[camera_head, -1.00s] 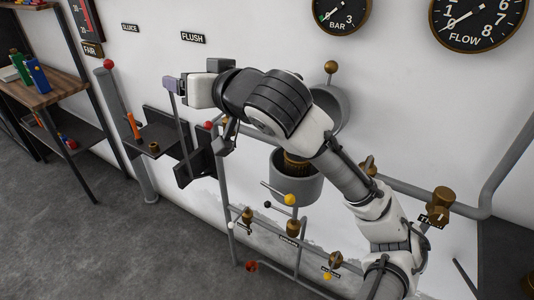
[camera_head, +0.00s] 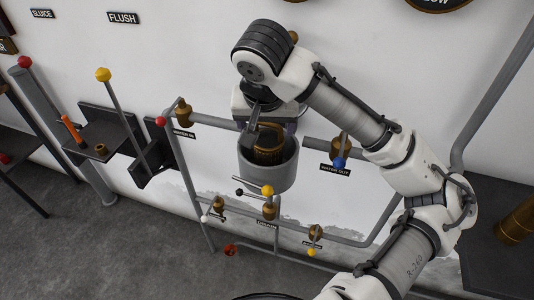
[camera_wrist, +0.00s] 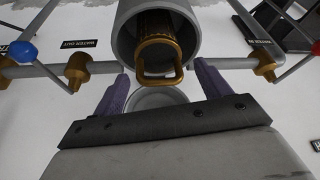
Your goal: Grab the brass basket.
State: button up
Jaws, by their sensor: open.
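The brass basket (camera_head: 269,151) sits inside an open grey cylindrical pot (camera_head: 268,174) on the wall pipework. It is ribbed, with a looped handle. In the wrist view the basket (camera_wrist: 157,34) shows its handle toward me, and the pot (camera_wrist: 189,30) surrounds its body. My gripper (camera_head: 256,132) is over the pot mouth in the head view. In the wrist view my gripper (camera_wrist: 160,82) is open, its two purple-padded fingers apart to the left and right of the handle's end. No contact with the handle shows. My arm partly hides the basket in the head view.
Pipes with brass valves and small levers surround the pot, including a yellow-knobbed lever (camera_head: 267,190) just below and a blue-knobbed lever (camera_head: 340,161) to the right. A taller yellow-knobbed lever (camera_head: 103,75) and a dark shelf (camera_head: 100,140) stand left. Open floor lies lower left.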

aim_at(268, 139)
jog(key=shift+p+x, duration=0.65)
jog(key=shift+x, duration=3.05)
jog(key=shift+s+d, duration=0.1)
jog(key=shift+d, duration=0.05)
jog(key=c, duration=0.9)
jog(key=shift+c, duration=0.5)
jog(key=shift+r, duration=0.15)
